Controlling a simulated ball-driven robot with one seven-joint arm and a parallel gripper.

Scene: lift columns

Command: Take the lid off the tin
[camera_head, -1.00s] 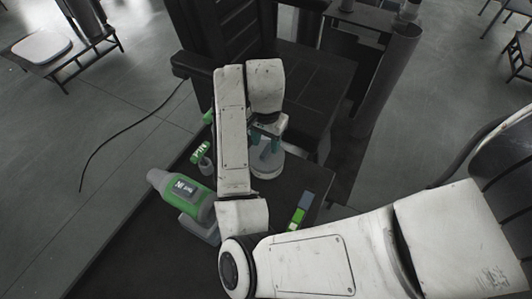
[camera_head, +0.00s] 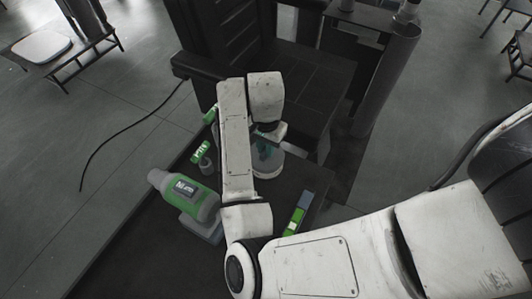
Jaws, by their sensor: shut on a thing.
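The pale round tin (camera_head: 268,172) stands on the dark table top, right of my upright white arm link. My gripper (camera_head: 266,152), with teal fingers, is directly over it and reaches down onto its top. The gripper is shut on the lid, but the wrist and fingers hide most of the lid and the exact grip. I cannot tell whether there is a gap between lid and tin.
A green and grey bottle (camera_head: 185,190) lies left of my arm, by a grey-blue block (camera_head: 203,228). Small green-labelled items (camera_head: 201,152) are behind it. A green and blue box (camera_head: 296,214) lies right of my arm. Dark machinery (camera_head: 310,85) stands behind the tin.

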